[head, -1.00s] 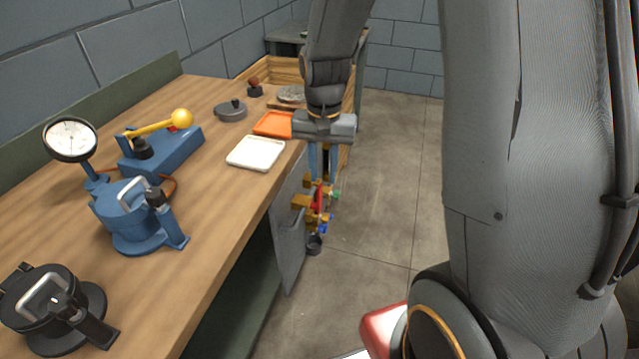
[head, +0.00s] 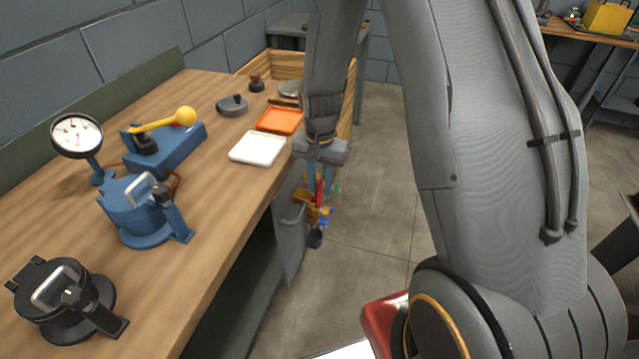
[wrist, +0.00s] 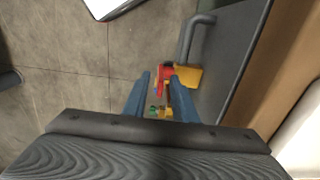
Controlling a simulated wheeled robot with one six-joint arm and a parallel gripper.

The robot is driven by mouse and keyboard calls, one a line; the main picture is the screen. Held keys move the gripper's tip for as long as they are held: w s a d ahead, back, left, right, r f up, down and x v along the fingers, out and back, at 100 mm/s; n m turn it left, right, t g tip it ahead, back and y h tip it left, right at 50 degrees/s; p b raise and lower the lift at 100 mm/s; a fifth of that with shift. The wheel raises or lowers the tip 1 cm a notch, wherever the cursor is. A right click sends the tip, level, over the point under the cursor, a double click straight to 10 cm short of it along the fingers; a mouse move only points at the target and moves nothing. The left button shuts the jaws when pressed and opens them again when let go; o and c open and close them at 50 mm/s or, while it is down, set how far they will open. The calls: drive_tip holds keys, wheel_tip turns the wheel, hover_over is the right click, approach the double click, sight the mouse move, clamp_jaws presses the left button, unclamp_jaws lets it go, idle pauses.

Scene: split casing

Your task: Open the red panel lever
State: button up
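The panel (head: 290,245) is a grey upright plate at the bench's front edge; it shows on the right of the wrist view (wrist: 232,50). The red lever (head: 319,192) is on a small cluster of yellow, blue and green parts in front of it. In the wrist view the red lever (wrist: 164,74) appears between my blue fingertips, next to a yellow block (wrist: 188,77). My gripper (head: 319,186) points down at the lever, and its fingers stand apart in the wrist view (wrist: 160,82). I cannot tell whether either finger touches the lever.
A grey bar handle (wrist: 190,38) stands out from the panel close to the fingers. The wooden bench (head: 215,190) holds a white tray (head: 258,149), an orange tray (head: 279,121), a gauge (head: 77,136) and blue and black fixtures. The concrete floor right of the panel is clear.

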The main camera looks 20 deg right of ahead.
clamp_jaws()
drive_tip(key=shift+w, duration=0.1)
idle(1.2)
